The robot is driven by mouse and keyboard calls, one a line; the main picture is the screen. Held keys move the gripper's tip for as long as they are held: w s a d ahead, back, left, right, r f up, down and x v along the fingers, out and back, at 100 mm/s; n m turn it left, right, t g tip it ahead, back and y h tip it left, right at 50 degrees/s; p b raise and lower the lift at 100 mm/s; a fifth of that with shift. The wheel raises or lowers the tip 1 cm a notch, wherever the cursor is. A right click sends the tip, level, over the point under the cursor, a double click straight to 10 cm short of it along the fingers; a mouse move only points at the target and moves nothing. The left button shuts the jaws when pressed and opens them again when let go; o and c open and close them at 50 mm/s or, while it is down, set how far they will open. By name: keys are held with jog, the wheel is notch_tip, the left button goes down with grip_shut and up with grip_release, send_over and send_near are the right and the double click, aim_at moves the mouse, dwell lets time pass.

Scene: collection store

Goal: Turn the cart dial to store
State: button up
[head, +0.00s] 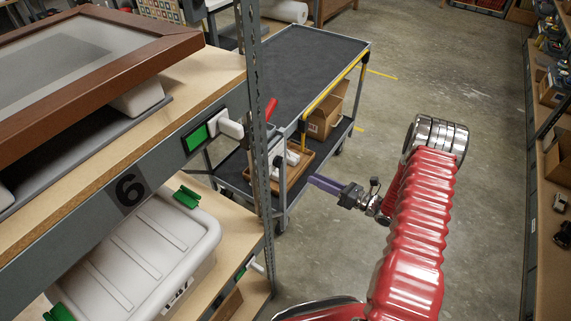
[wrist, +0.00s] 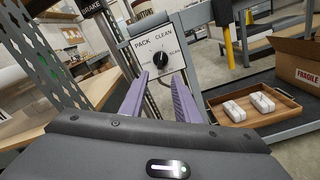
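The cart (head: 312,52) stands behind the shelf post, with a dark top and lower deck. Its dial (wrist: 160,58) is a round black knob on a white plate in the wrist view. The words PACK and CLEAN are readable, and smaller lettering at the right is hard to read. I see no STORE label, and the knob's setting is unclear. My gripper (wrist: 160,77) has two purple fingers apart with nothing between them. The fingertips frame the plate just below the knob, seemingly short of it. In the head view my gripper (head: 318,183) points left at the cart's end; the knob is not discernible there.
A perforated shelf post (wrist: 42,60) stands close left of my gripper. A red lever (head: 271,109) shows beside the post, and a BRAKE label (wrist: 93,6) is above. A wooden tray (wrist: 252,108) with white items and a cardboard box (wrist: 300,66) sit on the lower deck. The right aisle floor is clear.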

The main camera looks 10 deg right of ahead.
aim_at(281, 163)
jog(key=shift+d, duration=0.25)
jog(key=x, duration=1.3)
jog(key=shift+w+a, duration=0.3)
jog(key=shift+c, duration=0.4)
grip_shut()
jog(key=shift+a, duration=0.35)
jog(key=shift+d, duration=0.35)
